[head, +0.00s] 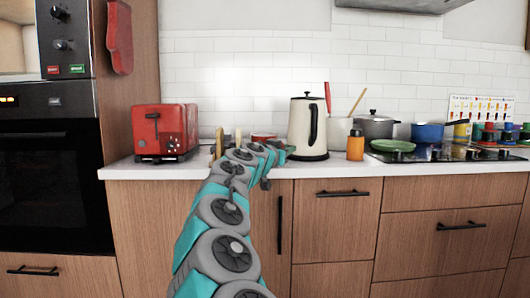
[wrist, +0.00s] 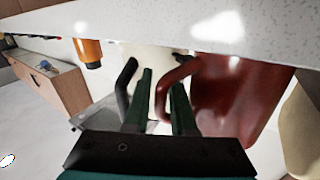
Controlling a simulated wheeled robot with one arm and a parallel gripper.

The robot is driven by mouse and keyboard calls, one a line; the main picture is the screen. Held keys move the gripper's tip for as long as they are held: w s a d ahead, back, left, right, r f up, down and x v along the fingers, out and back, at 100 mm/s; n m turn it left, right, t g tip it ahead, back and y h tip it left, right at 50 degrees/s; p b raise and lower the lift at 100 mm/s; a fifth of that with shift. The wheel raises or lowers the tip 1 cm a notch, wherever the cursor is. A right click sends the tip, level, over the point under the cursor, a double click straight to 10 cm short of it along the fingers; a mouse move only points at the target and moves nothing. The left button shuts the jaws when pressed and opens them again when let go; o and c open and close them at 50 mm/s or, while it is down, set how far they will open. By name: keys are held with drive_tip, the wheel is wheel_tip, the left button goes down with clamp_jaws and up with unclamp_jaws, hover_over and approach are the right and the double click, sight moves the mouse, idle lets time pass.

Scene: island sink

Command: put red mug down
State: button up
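The red mug (wrist: 235,95) fills the right of the wrist view, which shows the scene upside down. Its curved handle (wrist: 163,92) lies between the two dark green fingers of my gripper (wrist: 163,98), one finger passing inside the loop. My gripper appears shut on the handle. The mug's base is close to the white countertop (wrist: 110,22); I cannot tell whether they touch. In the head view a bit of red (head: 263,137), likely the mug, shows behind my arm; the fingers are mostly hidden there.
A cream kettle (head: 308,130) with a black handle stands just right of my gripper. An orange bottle (head: 355,146), a grey pot (head: 375,125) and the hob are farther right. A red toaster (head: 163,131) stands left. Narrow counter (head: 330,168) is clear in front of the kettle.

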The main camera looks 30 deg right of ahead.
clamp_jaws()
idle(1.2)
